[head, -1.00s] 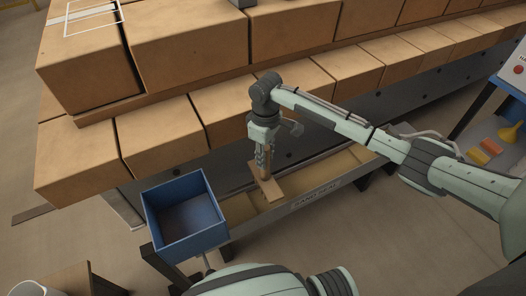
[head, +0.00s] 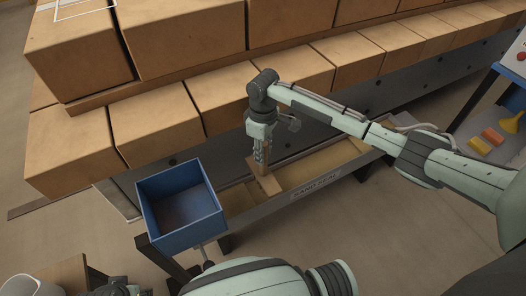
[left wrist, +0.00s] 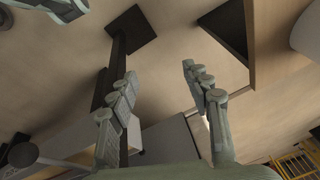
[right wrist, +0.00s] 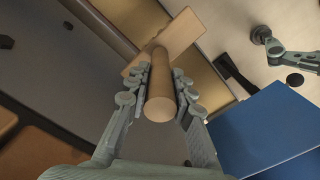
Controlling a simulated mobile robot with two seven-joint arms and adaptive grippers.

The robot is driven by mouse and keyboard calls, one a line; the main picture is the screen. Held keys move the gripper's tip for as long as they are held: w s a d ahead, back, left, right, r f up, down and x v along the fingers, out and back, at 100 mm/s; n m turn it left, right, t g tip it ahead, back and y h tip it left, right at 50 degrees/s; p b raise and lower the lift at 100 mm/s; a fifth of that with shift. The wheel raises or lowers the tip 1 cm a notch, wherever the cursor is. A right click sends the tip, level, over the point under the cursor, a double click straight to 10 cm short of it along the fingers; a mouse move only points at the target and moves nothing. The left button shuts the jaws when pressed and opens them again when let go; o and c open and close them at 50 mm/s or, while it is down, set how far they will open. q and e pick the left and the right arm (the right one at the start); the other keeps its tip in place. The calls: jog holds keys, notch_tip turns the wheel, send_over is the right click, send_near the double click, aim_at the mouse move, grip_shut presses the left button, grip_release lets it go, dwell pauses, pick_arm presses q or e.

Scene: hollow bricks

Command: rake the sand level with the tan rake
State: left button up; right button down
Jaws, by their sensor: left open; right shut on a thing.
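The tan rake (head: 266,182) has a round handle and a flat board head. My right gripper (head: 262,153) is shut on its handle and holds it upright, head down, in the sand trough. In the right wrist view the handle end (right wrist: 160,104) sits between the fingers, with the board (right wrist: 185,38) beyond it. The sand (head: 300,172) lies in a long, narrow trough (head: 262,212) with a "SAND SEAL" label. Whether the head touches the sand is hard to tell. My left gripper (left wrist: 160,85) is open and empty, with floor beyond it.
A blue open bin (head: 182,210) stands at the trough's left end and also shows in the right wrist view (right wrist: 265,130). Large tan bricks (head: 160,129) are stacked behind the trough. A side table at right holds a yellow funnel (head: 512,122) and small coloured blocks.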

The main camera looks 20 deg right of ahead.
jog(key=shift+f+b, duration=1.05)
jog(key=shift+f, duration=0.7)
pick_arm(q)
notch_tip(320, 180, up, 7)
jog(key=shift+a+y+b, duration=0.15)
jog(key=shift+y+b, duration=0.15)
jog(key=shift+b, duration=0.05)
pick_arm(e)
jog(key=shift+f, duration=1.3)
pick_arm(q)
jog(key=shift+r, duration=0.1)
pick_arm(e)
jog(key=shift+a, duration=0.1)
pick_arm(q)
jog(key=shift+r+p, duration=1.55)
pick_arm(e)
jog(key=s+a, duration=0.2)
jog(key=a, duration=0.9)
jog(key=shift+s+a, duration=0.15)
jog(key=shift+a, duration=0.1)
jog(key=shift+f, duration=0.1)
